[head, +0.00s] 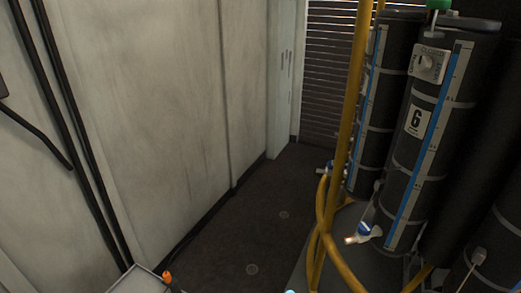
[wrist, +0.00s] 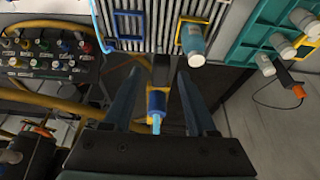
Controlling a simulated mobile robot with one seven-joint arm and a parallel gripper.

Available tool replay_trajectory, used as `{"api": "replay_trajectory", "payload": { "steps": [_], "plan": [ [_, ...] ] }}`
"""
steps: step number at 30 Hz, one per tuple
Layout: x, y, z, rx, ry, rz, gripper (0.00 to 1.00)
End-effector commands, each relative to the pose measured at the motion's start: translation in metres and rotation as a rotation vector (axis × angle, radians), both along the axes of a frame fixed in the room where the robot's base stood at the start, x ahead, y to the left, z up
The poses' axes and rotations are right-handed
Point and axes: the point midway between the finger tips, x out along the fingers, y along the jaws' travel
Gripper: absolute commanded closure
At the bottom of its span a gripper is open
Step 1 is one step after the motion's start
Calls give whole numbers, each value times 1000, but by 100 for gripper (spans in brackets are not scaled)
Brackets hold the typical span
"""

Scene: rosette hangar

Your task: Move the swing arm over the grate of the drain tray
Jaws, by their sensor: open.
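My gripper (wrist: 157,76) shows in the wrist view, its two dark fingers apart. A blue and yellow fitting with a light blue tip (wrist: 156,103) shows in the gap between the fingers; I cannot tell whether it is the swing arm or whether a finger touches it. A grey ribbed panel (wrist: 148,42) lies beyond the fingertips; I cannot tell whether it is the drain tray's grate. I cannot pick out the swing arm or drain tray for certain in the head view, and my gripper is not seen there.
Dark cylinders, one labelled 6 (head: 418,121), stand at the right with a blue-handled tap (head: 363,233) and a yellow pipe (head: 350,110). The dark floor (head: 235,235) beside the pale wall is clear.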

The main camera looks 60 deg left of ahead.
Motion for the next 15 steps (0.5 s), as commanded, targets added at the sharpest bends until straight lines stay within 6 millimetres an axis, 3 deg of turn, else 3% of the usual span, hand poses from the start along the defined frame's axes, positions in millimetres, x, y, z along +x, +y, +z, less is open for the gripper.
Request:
{"api": "replay_trajectory", "payload": {
  "steps": [5, 15],
  "plan": [
    [-6, -3, 17, 2, -1, -1, 43],
    [-26, -15, 71, 1, -2, -1, 43]
  ]
}}
